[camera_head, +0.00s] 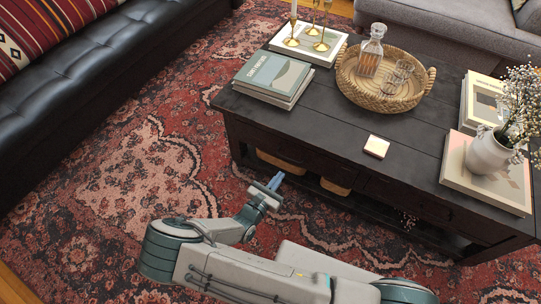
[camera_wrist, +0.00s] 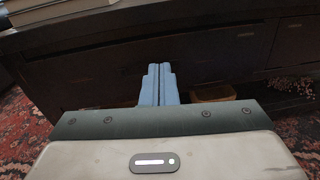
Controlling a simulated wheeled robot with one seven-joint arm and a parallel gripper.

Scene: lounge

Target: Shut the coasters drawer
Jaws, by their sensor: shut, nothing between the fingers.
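The dark wood coffee table (camera_head: 330,125) has drawer fronts along its near side. A left drawer front (camera_head: 290,150) and a right drawer front (camera_head: 415,203) show in the head view. No label shows which holds coasters, and I cannot tell whether either stands slightly out. My gripper (camera_head: 276,181) is shut and empty, low before the left part of the table front. In the wrist view, its blue fingertips (camera_wrist: 158,68) are together and point at a wide dark drawer front (camera_wrist: 100,75). Whether they touch it is unclear.
A small square block (camera_head: 376,146) lies near the tabletop's front edge. A wicker tray (camera_head: 346,85) with a decanter, books (camera_head: 272,80) and a vase (camera_head: 489,152) stand on top. Baskets (camera_head: 336,187) sit on the lower shelf. A black sofa (camera_head: 90,85) stands left; rug lies between.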

